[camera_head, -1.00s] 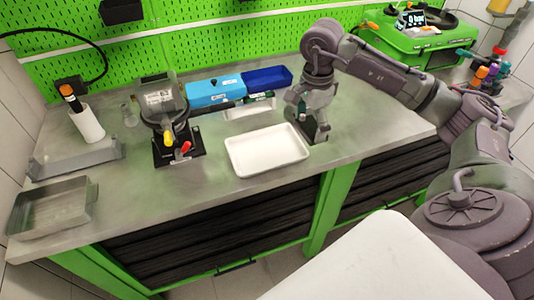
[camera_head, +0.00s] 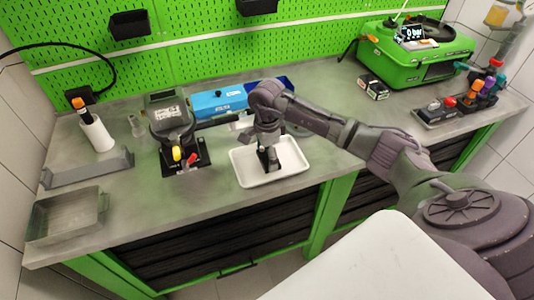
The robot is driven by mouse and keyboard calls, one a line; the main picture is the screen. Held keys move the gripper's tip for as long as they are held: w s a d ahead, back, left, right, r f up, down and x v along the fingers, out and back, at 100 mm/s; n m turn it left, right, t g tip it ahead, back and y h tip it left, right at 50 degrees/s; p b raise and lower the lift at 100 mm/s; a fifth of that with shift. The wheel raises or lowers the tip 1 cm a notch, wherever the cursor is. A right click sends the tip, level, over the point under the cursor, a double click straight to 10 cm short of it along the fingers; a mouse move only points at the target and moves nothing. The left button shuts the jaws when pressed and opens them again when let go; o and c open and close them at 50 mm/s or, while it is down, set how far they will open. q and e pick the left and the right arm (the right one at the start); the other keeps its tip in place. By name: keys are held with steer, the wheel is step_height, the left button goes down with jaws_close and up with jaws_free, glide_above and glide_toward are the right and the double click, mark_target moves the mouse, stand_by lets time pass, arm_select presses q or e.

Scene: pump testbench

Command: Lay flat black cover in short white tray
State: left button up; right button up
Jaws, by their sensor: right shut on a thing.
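The short white tray (camera_head: 249,170) lies on the grey bench near its front edge, right of the black pump-like device. My right gripper (camera_head: 268,160) points down over the middle of the tray and is shut on a dark piece, which I take to be the black cover (camera_head: 272,164). The piece is small in the picture and partly hidden by the gripper. It looks upright rather than flat, and I cannot tell if it touches the tray floor. My left gripper is not in view.
A black device with yellow and red handles (camera_head: 176,138) stands close left of the tray. Behind are a blue box (camera_head: 218,103) and a dark blue bin (camera_head: 285,84). A grey metal tray (camera_head: 66,215) is at far left. Bench right of the white tray is clear.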

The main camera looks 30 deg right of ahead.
steer(key=shift+f, duration=0.45)
steer(key=shift+f, duration=0.2)
steer(key=o, duration=1)
steer(key=shift+o, duration=0.2)
steer(key=shift+r, duration=0.1)
